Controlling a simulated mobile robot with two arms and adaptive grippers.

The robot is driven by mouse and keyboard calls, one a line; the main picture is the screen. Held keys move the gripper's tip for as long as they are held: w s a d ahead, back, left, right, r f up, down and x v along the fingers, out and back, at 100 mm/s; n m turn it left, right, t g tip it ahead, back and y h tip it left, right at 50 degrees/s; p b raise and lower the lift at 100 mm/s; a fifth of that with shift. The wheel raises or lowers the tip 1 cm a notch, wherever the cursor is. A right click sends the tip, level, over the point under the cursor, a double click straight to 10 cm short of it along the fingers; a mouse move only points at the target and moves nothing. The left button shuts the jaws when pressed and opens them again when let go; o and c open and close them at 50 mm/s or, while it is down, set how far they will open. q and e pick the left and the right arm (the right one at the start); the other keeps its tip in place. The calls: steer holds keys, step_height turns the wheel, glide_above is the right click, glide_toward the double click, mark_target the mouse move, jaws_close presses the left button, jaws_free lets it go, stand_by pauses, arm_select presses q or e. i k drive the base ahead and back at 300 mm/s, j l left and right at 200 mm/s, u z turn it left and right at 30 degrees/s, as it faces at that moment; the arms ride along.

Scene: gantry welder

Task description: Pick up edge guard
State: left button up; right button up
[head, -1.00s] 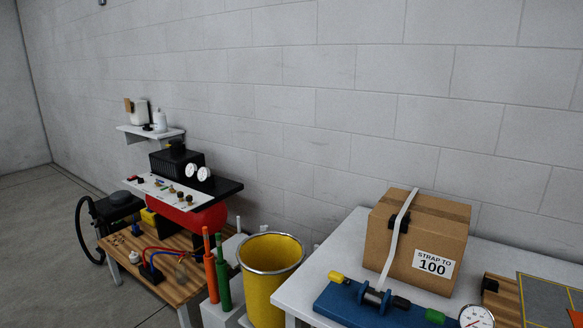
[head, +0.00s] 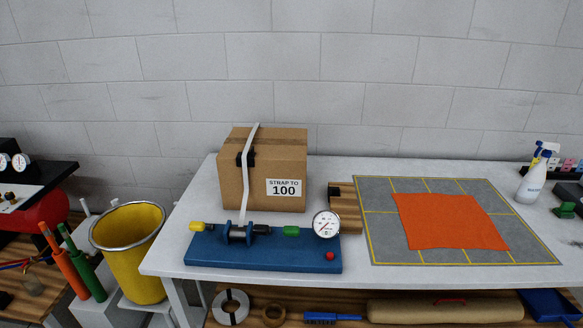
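A cardboard box (head: 285,160) labelled "STRAP TO 100" stands on the white table in the head view. A white strap (head: 245,190) runs down its front to a spool on a blue base (head: 265,255). Another small black piece (head: 334,192) is at the left end of a wooden block (head: 347,210), right of the box; I cannot tell for sure which is the edge guard. Neither of my grippers is in view.
A round gauge (head: 326,224) and a red button are on the blue base. A grey mat (head: 380,250) with yellow lines holds an orange cloth (head: 450,221). A spray bottle (head: 532,182) stands at far right. A yellow bin (head: 130,260) is left of the table (head: 185,235).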

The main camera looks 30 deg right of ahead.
mark_target(334, 192)
steer(key=z, duration=1.15)
